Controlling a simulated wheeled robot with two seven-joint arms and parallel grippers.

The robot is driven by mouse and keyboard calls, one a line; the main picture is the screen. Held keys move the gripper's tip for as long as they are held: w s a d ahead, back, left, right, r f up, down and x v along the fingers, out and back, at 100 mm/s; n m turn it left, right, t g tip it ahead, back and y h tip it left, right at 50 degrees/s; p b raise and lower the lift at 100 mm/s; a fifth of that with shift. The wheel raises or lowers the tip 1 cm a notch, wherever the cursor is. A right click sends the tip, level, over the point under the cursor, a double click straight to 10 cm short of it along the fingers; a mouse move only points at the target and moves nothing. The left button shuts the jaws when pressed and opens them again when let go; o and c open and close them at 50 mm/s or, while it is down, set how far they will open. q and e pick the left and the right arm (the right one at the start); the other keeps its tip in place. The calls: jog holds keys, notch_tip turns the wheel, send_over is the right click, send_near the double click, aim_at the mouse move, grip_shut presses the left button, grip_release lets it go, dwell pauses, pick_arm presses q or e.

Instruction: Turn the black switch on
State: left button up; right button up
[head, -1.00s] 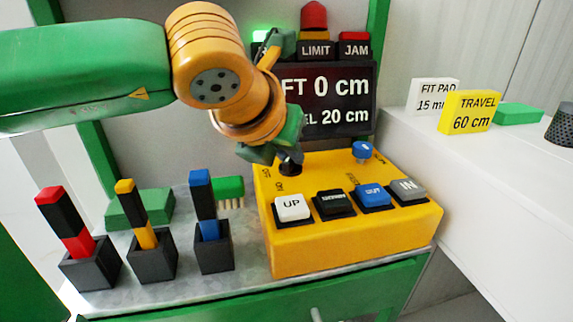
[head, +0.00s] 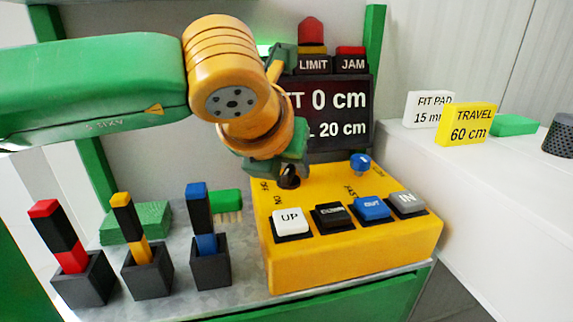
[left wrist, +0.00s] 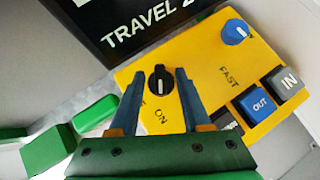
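The black switch (head: 290,181) is a round knob with a white mark, at the back left of the yellow control box (head: 350,262). The left wrist view shows the black switch (left wrist: 160,84) with the word ON printed below it; a second label to its left is partly hidden. My left gripper (head: 284,172) is at the switch and covers part of it in the head view. In the left wrist view its two blue fingers (left wrist: 159,72) are spread apart, one on each side of the knob, with gaps showing. Contact is not visible. My right gripper is not in view.
The box also carries a blue knob (head: 360,163) and UP (head: 291,222), black, OUT and IN buttons. The display (head: 340,112) stands behind. Black holders with coloured sticks (head: 150,268) stand left. A white surface with signs (head: 466,123) lies right.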

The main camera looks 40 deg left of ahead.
pick_arm(q)
jog(key=shift+r, duration=0.1)
jog(key=p+v, duration=0.1)
jog(key=v, duration=0.6)
jog(key=shift+s, duration=0.1)
